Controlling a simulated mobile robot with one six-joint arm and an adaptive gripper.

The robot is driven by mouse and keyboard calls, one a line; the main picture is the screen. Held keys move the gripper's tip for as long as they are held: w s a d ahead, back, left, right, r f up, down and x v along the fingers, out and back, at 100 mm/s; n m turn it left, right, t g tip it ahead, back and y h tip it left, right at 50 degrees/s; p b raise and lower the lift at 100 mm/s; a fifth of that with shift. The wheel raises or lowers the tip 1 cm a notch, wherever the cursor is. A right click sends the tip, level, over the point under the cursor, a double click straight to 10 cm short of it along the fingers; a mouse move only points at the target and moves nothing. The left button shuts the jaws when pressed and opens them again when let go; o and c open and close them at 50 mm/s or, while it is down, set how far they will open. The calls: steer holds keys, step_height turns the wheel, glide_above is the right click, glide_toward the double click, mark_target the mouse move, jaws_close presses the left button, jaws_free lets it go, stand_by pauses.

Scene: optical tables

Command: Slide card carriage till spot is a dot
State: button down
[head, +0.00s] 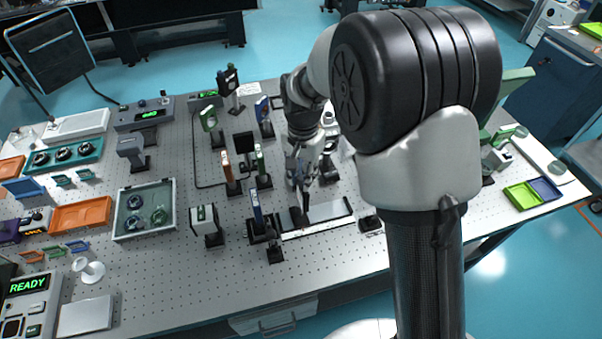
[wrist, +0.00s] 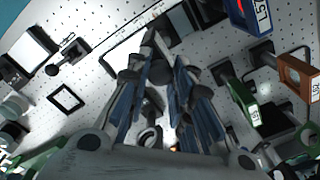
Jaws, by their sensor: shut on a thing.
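My gripper (head: 301,190) reaches down over the optical table at the rail (head: 330,211), a pale strip with a dark edge. The card carriage (head: 297,217) shows as a small dark upright piece at the left part of this rail, just below the fingertips. In the wrist view my gripper (wrist: 154,58) has its fingers closed in on a narrow grey piece of the carriage, beside the rail's printed scale (wrist: 124,36). The fingers hide most of the carriage. The card's face and any light spot on it cannot be made out.
A blue-framed optic (head: 257,208) stands close left of the rail, with green (head: 260,162) and orange (head: 228,168) ones behind it. A small dark mount (head: 370,223) sits off the rail's right end.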

steer(key=c, duration=1.4)
jaws_free()
steer(key=shift+a, duration=0.1)
steer(key=shift+o, duration=0.2)
step_height(320, 180, up, 12)
steer(key=s+d+r+n+t, duration=0.1)
steer(key=s+d+r+n, duration=0.1)
steer(key=s+d+r, duration=0.4)
steer(key=s+d+f+n+t+b, duration=0.1)
steer(key=s+d, duration=0.3)
steer(key=s, duration=0.6)
steer(key=s+d+f+n+t+b, duration=0.1)
steer(key=s+d, duration=0.3)
steer(key=s, duration=0.6)
steer(key=shift+f+n+t+b, duration=0.3)
steer(key=shift+f+n+t, duration=0.05)
steer(key=shift+n+t, duration=0.5)
